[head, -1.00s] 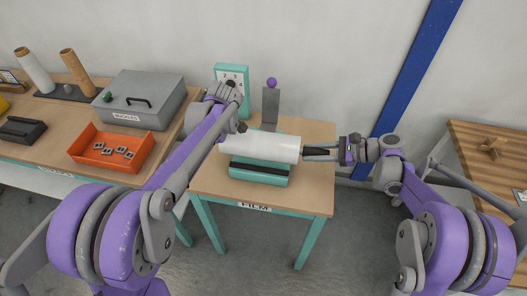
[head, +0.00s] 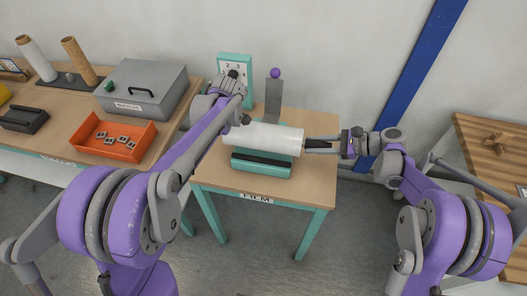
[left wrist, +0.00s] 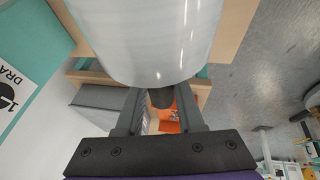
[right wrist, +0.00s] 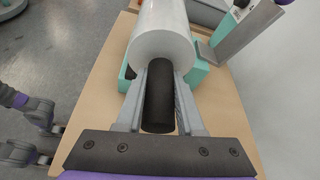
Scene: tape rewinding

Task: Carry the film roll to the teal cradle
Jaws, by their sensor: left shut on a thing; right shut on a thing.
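The white film roll (head: 266,137) lies level across the small table, just over the teal cradle (head: 262,171) with its dark top. I cannot tell whether the roll touches the cradle. My right gripper (head: 308,145) is shut on the dark core end at the roll's right; the core shows between its fingers in the right wrist view (right wrist: 160,100). My left gripper (left wrist: 161,103) is shut on the other core end, mostly hidden by its arm in the head view. The roll also fills the top of the left wrist view (left wrist: 150,40).
A teal numbered panel (head: 235,75) and a grey upright with a purple ball (head: 275,73) stand behind the roll. Left are an orange tray (head: 112,139) and a grey lidded box (head: 142,88) on a wooden bench. The small table's front right (head: 315,180) is clear.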

